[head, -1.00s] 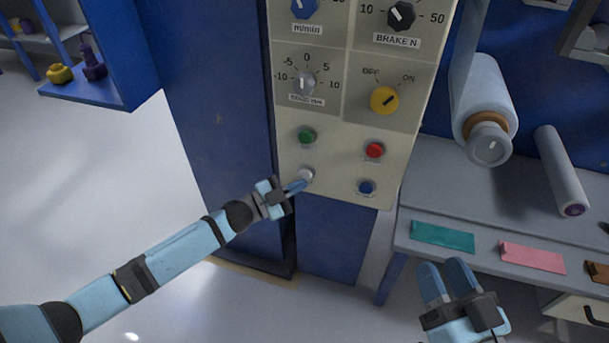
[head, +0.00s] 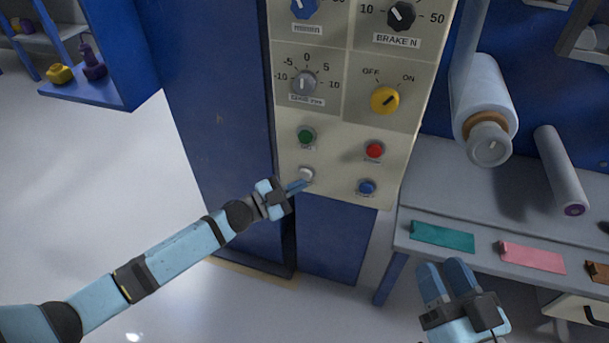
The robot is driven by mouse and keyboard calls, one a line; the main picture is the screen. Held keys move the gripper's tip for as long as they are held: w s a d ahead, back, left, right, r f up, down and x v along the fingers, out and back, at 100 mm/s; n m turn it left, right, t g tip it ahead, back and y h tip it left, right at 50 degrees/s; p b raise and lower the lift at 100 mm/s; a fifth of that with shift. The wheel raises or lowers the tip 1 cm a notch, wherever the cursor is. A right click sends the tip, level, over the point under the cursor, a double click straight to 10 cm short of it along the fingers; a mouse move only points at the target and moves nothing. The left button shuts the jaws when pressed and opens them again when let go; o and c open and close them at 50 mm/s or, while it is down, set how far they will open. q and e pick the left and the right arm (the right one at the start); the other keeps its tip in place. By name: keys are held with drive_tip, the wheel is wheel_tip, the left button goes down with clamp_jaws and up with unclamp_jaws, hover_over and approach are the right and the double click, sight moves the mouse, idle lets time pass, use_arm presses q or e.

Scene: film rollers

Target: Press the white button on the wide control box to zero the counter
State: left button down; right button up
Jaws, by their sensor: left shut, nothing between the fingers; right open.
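The wide control box (head: 340,150) is a cream panel on a blue cabinet. Its white button (head: 306,173) sits at the lower left, below the green button (head: 306,136). My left gripper (head: 300,186) is shut and empty, with its tips at the lower edge of the white button. I cannot tell whether they touch it or whether it is pressed in. The label under the white button is hidden by the fingers. My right gripper (head: 447,282) is open and empty at the lower right, in front of the grey bench. No counter display is in view.
A red button (head: 374,150) and a blue button (head: 367,187) are to the right of the white one. A yellow knob (head: 385,100) and a grey knob (head: 303,83) sit above. The grey bench (head: 460,185) at right holds coloured strips under a film roll (head: 483,100).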

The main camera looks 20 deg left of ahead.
use_arm(q)
drive_tip(key=shift+w, duration=0.4)
drive_tip(key=shift+w, duration=0.45)
idle(0.8)
drive_tip(key=shift+s, duration=0.1)
drive_tip(key=shift+s+p, duration=0.65)
drive_tip(key=shift+s, duration=0.1)
drive_tip(key=shift+s, duration=0.1)
drive_tip(key=s+p, duration=0.2)
drive_tip(key=s, duration=0.2)
drive_tip(key=shift+s+a, duration=0.1)
drive_tip(key=shift+s, duration=0.3)
